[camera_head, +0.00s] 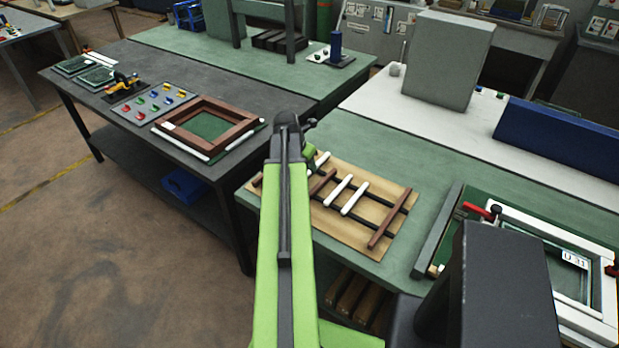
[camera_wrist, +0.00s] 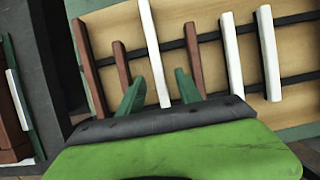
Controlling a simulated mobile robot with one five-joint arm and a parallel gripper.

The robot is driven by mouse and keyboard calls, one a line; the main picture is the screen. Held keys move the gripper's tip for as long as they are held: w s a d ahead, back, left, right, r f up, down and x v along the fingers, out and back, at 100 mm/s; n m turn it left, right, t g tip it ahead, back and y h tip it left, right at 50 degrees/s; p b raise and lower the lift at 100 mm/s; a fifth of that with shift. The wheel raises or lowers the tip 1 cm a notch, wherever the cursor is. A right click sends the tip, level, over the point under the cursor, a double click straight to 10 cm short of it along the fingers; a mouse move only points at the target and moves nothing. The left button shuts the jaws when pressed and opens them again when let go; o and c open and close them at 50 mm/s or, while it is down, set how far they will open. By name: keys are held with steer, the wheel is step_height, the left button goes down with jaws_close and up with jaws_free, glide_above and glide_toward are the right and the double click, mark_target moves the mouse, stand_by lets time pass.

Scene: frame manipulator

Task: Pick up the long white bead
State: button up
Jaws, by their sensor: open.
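The wrist view shows three white beads on a tan wooden board (camera_wrist: 205,20) with dark rails. The left white bead (camera_wrist: 154,45) looks longest and lies between my gripper's (camera_wrist: 159,76) two green fingers. The fingers are open and apart from its sides; the height gap cannot be told. The other white beads (camera_wrist: 233,55) (camera_wrist: 268,55) are to the right. In the head view my gripper (camera_head: 309,153) is over the board's far left side, and my arm hides part of the board. Two white beads (camera_head: 338,190) (camera_head: 355,198) show there clearly.
Brown bars stand close to the fingers: one (camera_wrist: 193,50) on the right and others (camera_wrist: 121,62) on the left. A green-and-white frame fixture (camera_head: 570,262) is to the right of the board. A dark table with a brown wooden frame (camera_head: 210,130) is to the left.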

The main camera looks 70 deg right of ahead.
mark_target(309, 172)
steer(key=b+x, duration=0.3)
steer(key=x, duration=0.1)
steer(key=shift+d+f, duration=0.1)
steer(key=shift+f, duration=0.25)
steer(key=shift+r, duration=0.2)
steer(key=shift+s, duration=0.1)
jaws_close()
